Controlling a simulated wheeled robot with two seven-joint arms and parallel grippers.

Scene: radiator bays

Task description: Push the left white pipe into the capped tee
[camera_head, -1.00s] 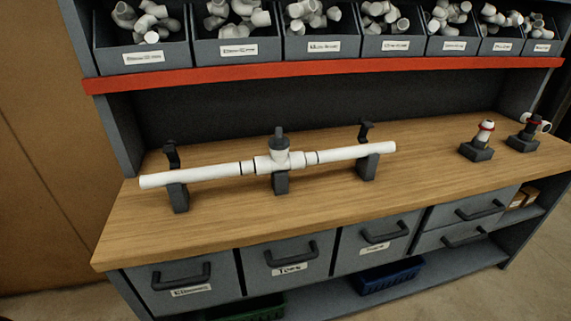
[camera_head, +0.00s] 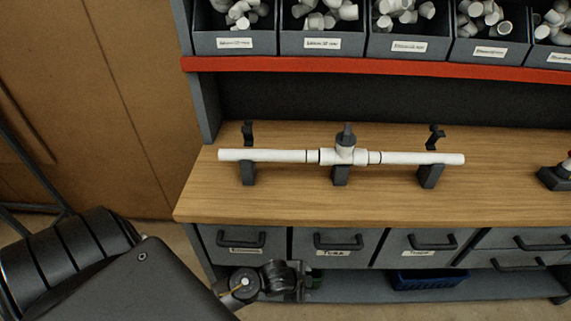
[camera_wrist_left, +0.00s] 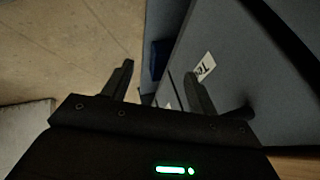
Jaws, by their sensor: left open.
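The left white pipe (camera_head: 262,156) lies level in a dark holder on the wooden bench, its right end at the capped tee (camera_head: 344,155). A dark line rings the pipe near that end; I cannot tell how deep it sits. The tee is white with a dark cap on its upright branch and rests on a middle holder. My left gripper (camera_head: 301,281) is low in front of the bench drawers, below the pipe and apart from it. In the left wrist view its two fingers (camera_wrist_left: 160,85) are spread with nothing between them. My right gripper is out of view.
A right white pipe (camera_head: 425,158) extends from the tee's other side. Dark upright clamps stand behind the pipes. Bins of fittings (camera_head: 322,42) sit above a red shelf edge (camera_head: 370,69). Drawers (camera_head: 335,243) and a blue crate (camera_head: 428,279) are below. The bench front is clear.

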